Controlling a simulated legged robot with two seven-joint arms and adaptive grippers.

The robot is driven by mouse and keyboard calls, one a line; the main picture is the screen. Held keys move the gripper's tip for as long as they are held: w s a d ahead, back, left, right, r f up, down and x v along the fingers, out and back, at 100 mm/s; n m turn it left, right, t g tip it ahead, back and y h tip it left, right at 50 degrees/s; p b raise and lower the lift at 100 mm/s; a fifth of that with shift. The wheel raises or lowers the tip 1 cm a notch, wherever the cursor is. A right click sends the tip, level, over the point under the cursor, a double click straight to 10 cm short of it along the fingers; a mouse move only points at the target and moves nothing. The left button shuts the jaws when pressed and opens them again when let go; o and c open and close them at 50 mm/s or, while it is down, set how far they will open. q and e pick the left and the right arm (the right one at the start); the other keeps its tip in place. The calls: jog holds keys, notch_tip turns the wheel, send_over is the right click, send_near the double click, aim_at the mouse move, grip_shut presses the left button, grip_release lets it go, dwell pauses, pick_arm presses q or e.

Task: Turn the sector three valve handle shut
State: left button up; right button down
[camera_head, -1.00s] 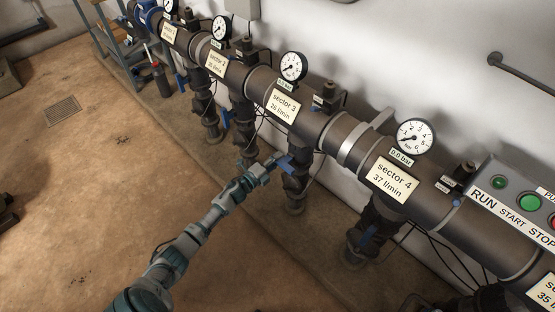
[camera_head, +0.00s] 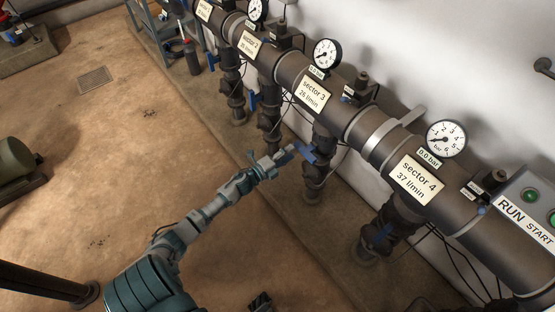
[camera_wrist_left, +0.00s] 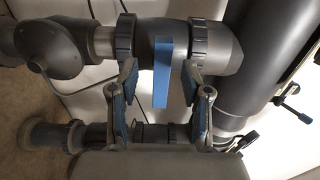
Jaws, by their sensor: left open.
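The sector three valve handle is a blue bar (camera_head: 304,151) on the dark vertical valve pipe below the "sector 3" label (camera_head: 312,95). My left gripper (camera_head: 284,158) is just left of the handle in the head view, its arm reaching up from the bottom left. In the left wrist view the blue handle (camera_wrist_left: 162,72) stands upright across the grey pipe. The two fingers of my left gripper (camera_wrist_left: 160,88) are open, one on each side of the handle, with visible gaps. I cannot tell how deep the handle sits between them. My right gripper is not seen.
The main pipe runs along the white wall with gauges (camera_head: 326,54) above it. The sector 4 valve handle (camera_head: 381,235) is to the right; another blue handle (camera_head: 252,101) is to the left. Thin cables hang between the valves. The brown floor (camera_head: 130,165) at left is mostly clear.

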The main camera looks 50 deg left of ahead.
pick_arm(q)
jog(key=s+a, duration=0.1)
jog(key=s, duration=0.5)
jog(key=shift+s+f, duration=0.15)
jog(key=shift+s, duration=0.15)
